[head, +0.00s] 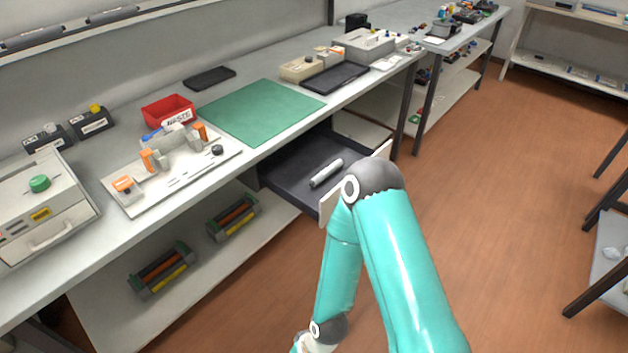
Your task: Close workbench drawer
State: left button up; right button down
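The workbench drawer (292,172) stands pulled out from under the workbench (315,112). Its inside is dark, and its pale front panel (327,207) faces the aisle. A light grey cylindrical object (326,173) lies in the drawer. One of my teal arms stands in front of the drawer, and its grey joint hides much of the front panel. I cannot tell whether the arm touches the panel. No gripper fingers show in the head view, so neither gripper can be seen.
On the bench lie a green mat (262,111), a red bin (168,110), a white fixture board (172,172) and a dark tray (336,78). Toner cartridges (161,270) lie on the lower shelf. The wooden floor (500,200) to the right is clear. A table stands at the far right.

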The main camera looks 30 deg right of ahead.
aim_at(288, 171)
jog(key=z, duration=0.25)
jog(key=i, duration=1)
jog(key=z, duration=0.6)
